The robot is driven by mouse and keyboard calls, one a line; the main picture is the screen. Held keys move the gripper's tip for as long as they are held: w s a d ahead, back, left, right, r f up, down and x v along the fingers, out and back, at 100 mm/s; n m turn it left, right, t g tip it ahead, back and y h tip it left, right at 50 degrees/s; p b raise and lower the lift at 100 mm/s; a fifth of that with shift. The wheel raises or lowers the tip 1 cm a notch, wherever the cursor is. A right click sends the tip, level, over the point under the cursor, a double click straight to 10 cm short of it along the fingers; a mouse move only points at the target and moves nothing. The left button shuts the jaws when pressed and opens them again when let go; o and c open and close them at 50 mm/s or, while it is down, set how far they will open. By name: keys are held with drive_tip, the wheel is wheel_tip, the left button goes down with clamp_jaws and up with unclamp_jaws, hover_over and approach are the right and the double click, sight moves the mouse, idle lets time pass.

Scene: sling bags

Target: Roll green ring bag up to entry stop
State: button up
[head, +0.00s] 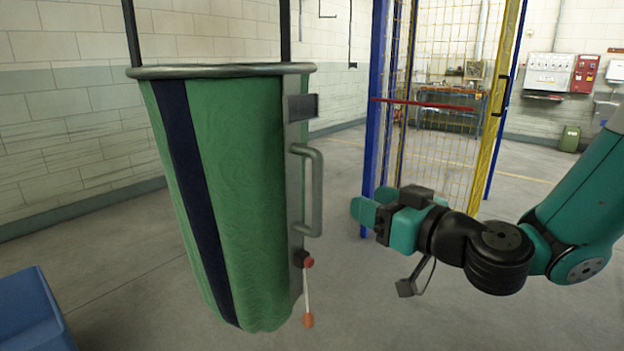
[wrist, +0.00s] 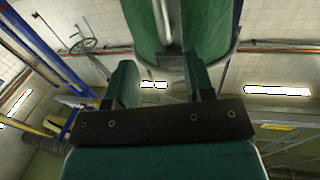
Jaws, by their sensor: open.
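The green ring bag (head: 245,190) hangs upright at centre left in the head view, with a dark blue vertical stripe and a grey metal ring (head: 220,70) around its top. A metal plate on its right side carries a grey upright handle (head: 317,190). My gripper (head: 366,204) is open and empty, to the right of the handle with a gap between, its fingers pointing left. In the wrist view the bag (wrist: 142,25) is beyond the two parted teal fingers (wrist: 160,82). I cannot pick out the entry stop for sure.
A blue post (head: 380,110) and a yellow post (head: 497,110) frame a mesh panel behind my gripper, with a red bar (head: 425,104) across it. A blue box (head: 32,312) is at the lower left. Dark straps (head: 131,30) run up from the ring. Floor below the gripper is clear.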

sight(322, 181)
drive_tip(key=p+x, duration=1)
drive_tip(key=x, duration=0.4)
drive_tip(key=shift+a+r, duration=0.15)
drive_tip(key=shift+r, duration=0.05)
drive_tip(key=shift+w+a+f, duration=0.15)
drive_tip(key=shift+w+a, duration=0.1)
drive_tip(key=shift+w, duration=0.15)
clamp_jaws()
